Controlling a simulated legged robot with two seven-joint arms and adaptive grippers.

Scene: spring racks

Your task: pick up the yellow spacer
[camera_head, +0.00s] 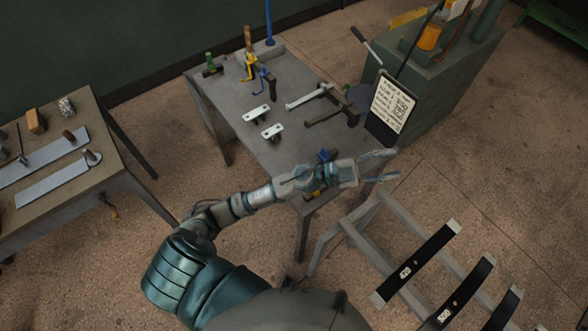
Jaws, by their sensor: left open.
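A yellow piece (248,68) stands near the far left end of the grey table, next to a blue piece; its shape looks like a small clamp. A second small yellow patch (316,194) shows at the table's near edge, mostly hidden behind my left arm. I cannot tell which of the two is the spacer. My left gripper (386,166) is open and empty, pointing right beyond the table's near right corner. It is well away from the far yellow piece. My right gripper is not in view.
The grey table (230,92) holds two pale brackets (257,113), a hammer-like tool (308,97) and dark bars. A sign (390,108) stands at its right edge. A rack with black curved strips (418,264) stands at lower right. A side table (112,165) is at left.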

